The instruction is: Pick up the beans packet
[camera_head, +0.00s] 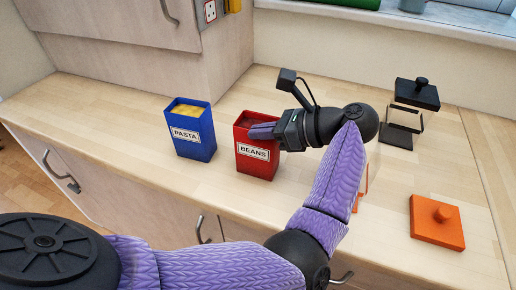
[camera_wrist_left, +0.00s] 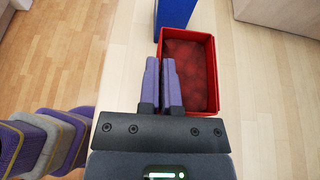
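The beans packet (camera_head: 257,168) is a red, open-topped box with a white BEANS label, upright on the wooden counter. In the left wrist view the packet (camera_wrist_left: 193,70) shows dark red contents. My left gripper (camera_head: 262,131) reaches it from the right, at the top of its labelled side. In the left wrist view the purple fingers (camera_wrist_left: 161,82) are close together, one on each side of the packet's near wall, and look shut on that wall. Exact contact is hard to see. The right gripper is not in view.
A blue pasta packet (camera_head: 195,145) stands just left of the beans packet. My left forearm covers part of another orange item. The counter's front edge is near.

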